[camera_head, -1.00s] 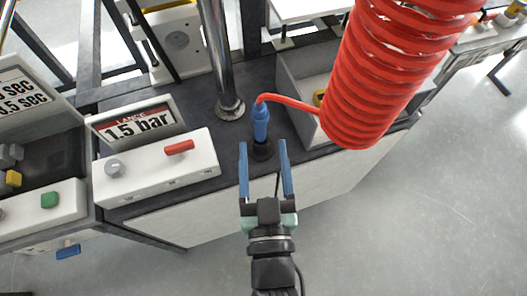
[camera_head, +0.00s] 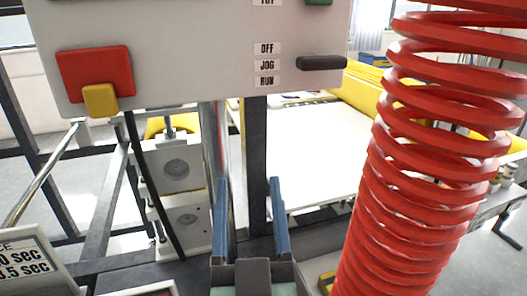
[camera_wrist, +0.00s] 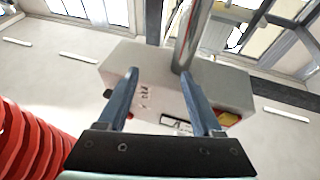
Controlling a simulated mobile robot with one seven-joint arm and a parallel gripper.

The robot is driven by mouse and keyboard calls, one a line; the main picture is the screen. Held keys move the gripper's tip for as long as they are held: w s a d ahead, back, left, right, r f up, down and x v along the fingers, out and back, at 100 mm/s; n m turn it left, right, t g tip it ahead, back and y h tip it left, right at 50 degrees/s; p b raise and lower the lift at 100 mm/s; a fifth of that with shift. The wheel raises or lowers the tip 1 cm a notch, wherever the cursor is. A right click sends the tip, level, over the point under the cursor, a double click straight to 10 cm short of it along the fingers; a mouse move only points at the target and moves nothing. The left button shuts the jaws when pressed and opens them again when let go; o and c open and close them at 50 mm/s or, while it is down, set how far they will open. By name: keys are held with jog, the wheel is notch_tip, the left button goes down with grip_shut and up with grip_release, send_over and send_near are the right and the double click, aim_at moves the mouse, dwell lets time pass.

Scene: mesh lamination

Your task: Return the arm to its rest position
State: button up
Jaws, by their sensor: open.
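My gripper (camera_head: 250,222) is at the bottom middle of the head view, its two blue fingers pointing up and apart. It is open and nothing is between the fingers. In the wrist view the open fingers (camera_wrist: 158,98) point up toward the underside of a grey control box (camera_wrist: 165,88). The rest of my arm is out of sight below the head view's lower edge.
The control box (camera_head: 190,50) with a red and yellow switch (camera_head: 95,78) and a black selector (camera_head: 322,63) hangs ahead on a metal pole (camera_head: 213,150). A red coiled hose (camera_head: 425,150) fills the right side, close to my gripper. A white panel (camera_head: 315,150) lies behind.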

jog(key=s+d+r+t+p, duration=0.1)
jog(key=s+r+t, duration=0.1)
jog(key=r, duration=1.1)
jog(key=s+r+t+h, duration=0.1)
jog(key=s+r, duration=0.3)
jog(key=r, duration=1)
jog(key=shift+s+d+m+t+h+p, duration=0.2)
jog(key=shift+d+m+t+h+p, duration=0.15)
jog(key=shift+t, duration=0.55)
